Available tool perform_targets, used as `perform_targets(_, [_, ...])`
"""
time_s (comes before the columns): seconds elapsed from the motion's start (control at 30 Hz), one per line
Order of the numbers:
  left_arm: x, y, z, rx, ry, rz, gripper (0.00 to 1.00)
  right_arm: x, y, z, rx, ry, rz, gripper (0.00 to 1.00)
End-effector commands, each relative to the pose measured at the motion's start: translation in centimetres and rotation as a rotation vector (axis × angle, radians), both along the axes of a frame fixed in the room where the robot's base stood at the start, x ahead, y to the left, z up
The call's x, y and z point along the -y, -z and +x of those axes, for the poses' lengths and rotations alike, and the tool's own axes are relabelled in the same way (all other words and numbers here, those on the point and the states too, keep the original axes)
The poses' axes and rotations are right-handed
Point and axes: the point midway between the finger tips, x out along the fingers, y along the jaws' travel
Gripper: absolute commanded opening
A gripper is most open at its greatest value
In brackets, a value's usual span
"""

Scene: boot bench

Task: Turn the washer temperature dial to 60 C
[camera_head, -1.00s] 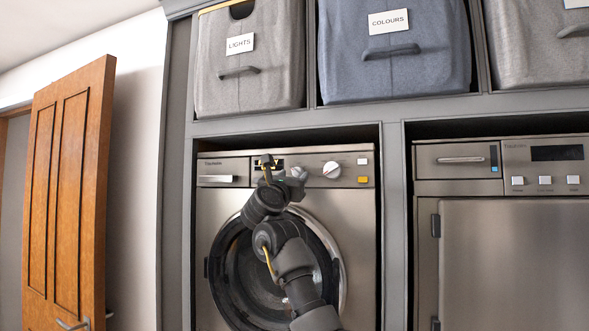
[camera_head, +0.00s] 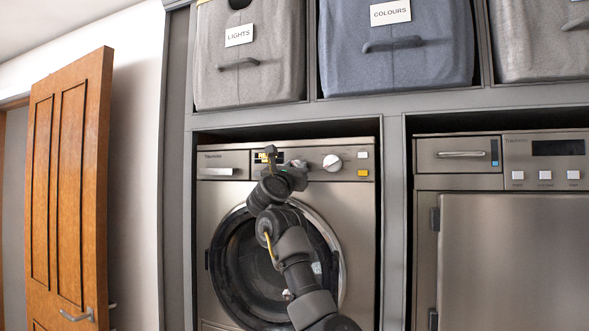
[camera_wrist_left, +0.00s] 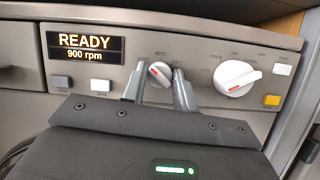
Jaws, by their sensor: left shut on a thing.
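The washer (camera_head: 225,215) has a control panel across its top. In the left wrist view the small white temperature dial (camera_wrist_left: 158,73) with a red mark sits between the two fingers of my left gripper (camera_wrist_left: 162,76). The fingers are shut on it from both sides. Small print lies around the dial, too blurred to read for certain. In the head view my left gripper (camera_head: 290,168) is at the panel and hides the small dial. My right gripper is not in view.
A larger white knob (camera_wrist_left: 237,78) with a red mark is right of the small dial. The display (camera_wrist_left: 86,47) reads READY, 900 rpm. White buttons and a yellow button (camera_wrist_left: 271,100) are close by. Fabric bins (camera_head: 396,60) stand above; a second machine (camera_head: 510,240) stands right.

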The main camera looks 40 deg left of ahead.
Motion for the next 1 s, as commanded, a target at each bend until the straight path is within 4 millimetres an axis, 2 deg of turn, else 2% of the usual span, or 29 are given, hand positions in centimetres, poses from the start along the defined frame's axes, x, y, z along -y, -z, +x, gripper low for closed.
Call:
perform_targets(0.17, [0.0,0.3,0.0,-0.013,0.001,0.031,0.06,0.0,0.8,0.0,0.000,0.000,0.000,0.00])
perform_targets(0.37, [-0.1,0.5,-0.1,-0.044,0.001,0.131,0.06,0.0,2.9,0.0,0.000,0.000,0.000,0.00])
perform_targets(0.6, [-0.3,0.6,-0.1,-0.113,0.001,0.329,0.06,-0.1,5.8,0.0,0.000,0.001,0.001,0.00])
perform_targets(0.77, [-0.4,0.4,-0.1,-0.164,0.001,0.473,0.06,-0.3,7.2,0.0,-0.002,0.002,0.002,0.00])
perform_targets(0.87, [-0.4,0.3,-0.2,-0.197,0.001,0.564,0.06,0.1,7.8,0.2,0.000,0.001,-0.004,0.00])
perform_targets(1.0, [-0.5,0.2,-0.1,-0.242,0.002,0.690,0.06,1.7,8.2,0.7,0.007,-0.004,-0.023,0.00])
